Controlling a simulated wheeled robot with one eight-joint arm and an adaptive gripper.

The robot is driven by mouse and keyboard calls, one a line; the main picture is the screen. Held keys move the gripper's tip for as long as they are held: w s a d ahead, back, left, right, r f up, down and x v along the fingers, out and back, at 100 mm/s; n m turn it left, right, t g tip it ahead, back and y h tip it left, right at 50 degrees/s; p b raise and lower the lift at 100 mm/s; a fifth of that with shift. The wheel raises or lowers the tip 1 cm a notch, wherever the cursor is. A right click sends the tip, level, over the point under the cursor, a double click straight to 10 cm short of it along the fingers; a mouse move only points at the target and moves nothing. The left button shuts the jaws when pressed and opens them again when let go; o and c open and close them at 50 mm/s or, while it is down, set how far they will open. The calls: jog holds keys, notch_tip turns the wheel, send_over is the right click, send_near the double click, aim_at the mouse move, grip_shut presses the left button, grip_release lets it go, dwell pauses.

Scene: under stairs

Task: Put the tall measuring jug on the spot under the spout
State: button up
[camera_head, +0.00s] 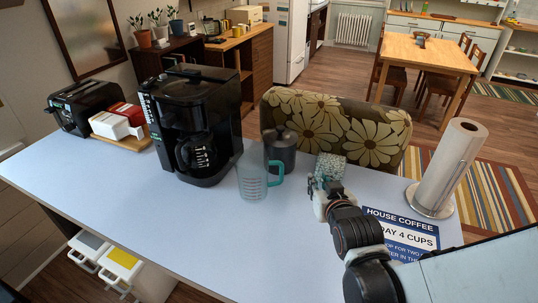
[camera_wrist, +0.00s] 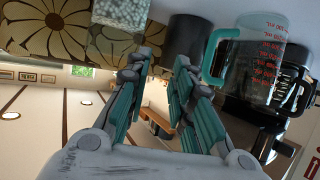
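The clear measuring jug (camera_head: 253,180) has a teal handle and red markings. It stands upright on the pale blue table, in front of the black coffee maker's right side. In the wrist view the jug (camera_wrist: 262,62) is at upper right, its teal handle just right of my gripper (camera_wrist: 160,70). My gripper is open, with an empty gap between its fingers. In the head view my gripper (camera_head: 325,188) is right of the jug, apart from the handle. The black coffee maker (camera_head: 185,100) holds a glass carafe (camera_head: 197,155) in its bay. Its spout cannot be made out.
A dark canister (camera_head: 281,150) stands right behind the jug, and a speckled box (camera_head: 331,166) behind my gripper. A coffee sign (camera_head: 402,232) and a paper towel roll (camera_head: 452,165) are at right. A toaster (camera_head: 88,105) is far left. The table's front left is clear.

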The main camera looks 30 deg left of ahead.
jog(key=n+g+y+b, duration=0.1)
jog(key=b, duration=0.1)
send_near(282, 173)
jog(key=x, duration=0.5)
jog(key=shift+w+a+f, duration=0.15)
jog(key=shift+w, duration=0.05)
jog(key=shift+b+x, duration=1)
jog(key=shift+x, duration=1.65)
grip_shut()
